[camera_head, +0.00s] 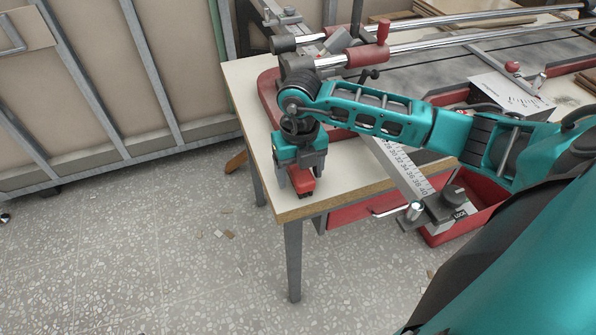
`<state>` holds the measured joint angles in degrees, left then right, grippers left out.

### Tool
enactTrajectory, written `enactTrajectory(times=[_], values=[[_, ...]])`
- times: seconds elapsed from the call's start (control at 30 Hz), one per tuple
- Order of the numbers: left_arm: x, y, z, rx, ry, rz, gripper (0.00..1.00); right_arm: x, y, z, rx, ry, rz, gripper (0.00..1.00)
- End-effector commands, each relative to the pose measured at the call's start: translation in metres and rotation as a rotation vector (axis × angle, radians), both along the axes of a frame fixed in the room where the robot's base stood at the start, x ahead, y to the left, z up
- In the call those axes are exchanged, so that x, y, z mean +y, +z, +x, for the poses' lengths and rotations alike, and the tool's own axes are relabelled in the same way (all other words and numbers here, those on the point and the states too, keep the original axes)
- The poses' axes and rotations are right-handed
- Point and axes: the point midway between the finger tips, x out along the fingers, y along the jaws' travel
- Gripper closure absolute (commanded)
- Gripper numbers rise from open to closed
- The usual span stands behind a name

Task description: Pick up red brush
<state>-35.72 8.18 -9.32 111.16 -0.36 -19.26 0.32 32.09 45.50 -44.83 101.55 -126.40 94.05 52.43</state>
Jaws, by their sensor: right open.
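My right gripper (302,182) hangs pointing down over the front left corner of the workbench (345,185). It is open. A small red piece shows at its lower end; I cannot tell whether it is part of the gripper or the red brush. No other piece shows clearly as a red brush, and the gripper hides the tabletop under it. A brown wooden piece (236,162) shows just beyond the bench's left edge; I cannot tell what it belongs to. My left gripper is not in view.
A machine with chrome rails (470,24) and a red-edged bed fills the bench's back. A ruler arm (403,165) with a clamp juts over the front edge. A red drawer (470,205) sits below. Framed panels (110,70) stand left. The speckled floor (150,250) is mostly clear.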

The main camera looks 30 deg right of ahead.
Motion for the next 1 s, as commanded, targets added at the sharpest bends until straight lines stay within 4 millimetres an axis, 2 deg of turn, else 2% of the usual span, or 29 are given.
enactTrajectory(times=[0.33, 0.9, 1.0], values=[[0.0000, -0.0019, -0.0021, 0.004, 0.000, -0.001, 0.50, -0.0002, -0.0010, 0.0001, 0.000, -0.001, 0.000, 0.29], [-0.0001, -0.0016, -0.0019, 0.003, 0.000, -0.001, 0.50, -0.0002, -0.0010, 0.0000, 0.000, 0.000, 0.000, 0.83], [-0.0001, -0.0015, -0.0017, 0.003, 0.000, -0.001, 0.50, -0.0002, -0.0009, 0.0001, 0.000, 0.000, 0.000, 0.85]])
